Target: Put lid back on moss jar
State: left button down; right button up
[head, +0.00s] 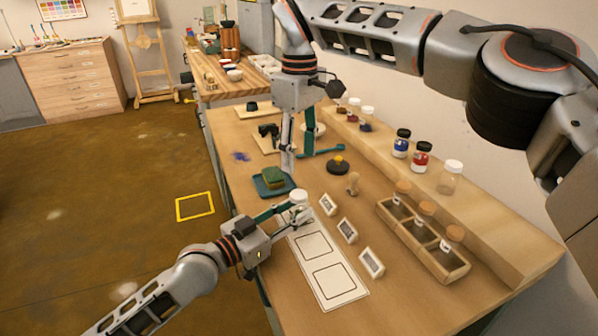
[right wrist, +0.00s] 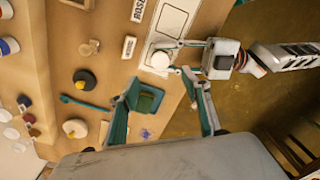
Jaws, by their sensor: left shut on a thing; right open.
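My left gripper (head: 295,202) is shut on a white round thing (head: 299,196) at the far end of the white mat (head: 340,283). It looks like a white-lidded jar; I cannot tell whether the lid sits on it. The right wrist view shows this white thing (right wrist: 160,61) from above, over a square on the mat, with the left gripper (right wrist: 181,58) beside it. My right gripper (head: 298,160) is open and empty above the table, near the green sponge (head: 272,175). Which jar is moss I cannot read.
Small label cards (head: 347,230) stand beside the mat. A wooden rack (head: 421,240) with cork-topped jars is at the right. Jars, including a blue one (head: 401,146), stand on the back ledge. A teal tray (head: 263,190) holds the sponge. A black disc with a yellow knob (head: 338,165) lies mid-table.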

jog(key=shift+r, duration=1.35)
pick_arm(q)
jog(key=c, duration=1.4)
grip_release()
jog(key=shift+c, duration=0.2)
jog(key=v, duration=1.2)
jog(key=shift+s, duration=0.1)
